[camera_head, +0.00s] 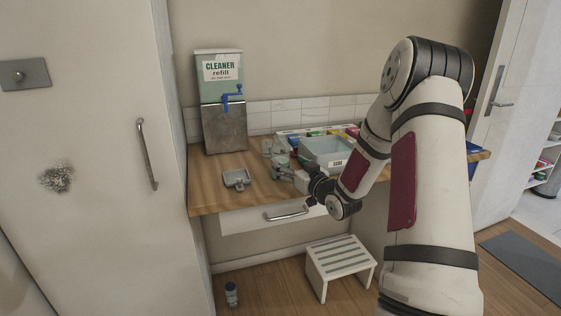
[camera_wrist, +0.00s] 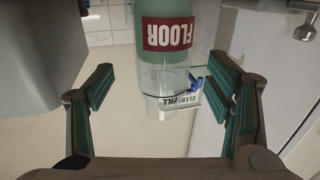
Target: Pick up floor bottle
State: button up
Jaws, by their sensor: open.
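The bottle labelled FLOOR (camera_wrist: 166,60) has a pale green body, a red label and a clear lower part in the picture. It appears upside down in the wrist view, between and beyond my open fingers. My gripper (camera_wrist: 160,88) has green-padded fingers spread to the left and right of it, with visible gaps on both sides. In the head view my gripper (camera_head: 284,168) is low over the wooden counter, left of the pale blue bin. The bottle is hard to make out there among the gripper parts.
A cleaner refill dispenser (camera_head: 221,105) with a blue tap stands at the counter's back left. A small grey dish (camera_head: 237,178) and a pale blue bin (camera_head: 325,148) are on the counter (camera_head: 212,191). A white step stool (camera_head: 340,262) and a small bottle (camera_head: 231,295) stand on the floor.

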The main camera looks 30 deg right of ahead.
aim_at(286, 150)
jog(key=w, duration=0.5)
jog(key=shift+r, duration=0.15)
jog(key=shift+c, duration=0.5)
jog(key=shift+r, duration=0.1)
jog(key=c, duration=1.6)
jog(key=shift+r, duration=0.1)
jog(key=shift+r, duration=1.65)
jog(key=shift+s+d+r+p, duration=0.3)
jog(key=shift+s+d, duration=0.6)
jog(key=shift+s, duration=1.6)
jog(key=shift+s+d+r+p, duration=0.25)
jog(key=shift+s+d, duration=0.65)
jog(key=shift+s, duration=1.6)
jog(key=shift+s+d+r+p, duration=0.15)
jog(key=shift+s+d+p, duration=0.55)
jog(key=shift+s, duration=1.8)
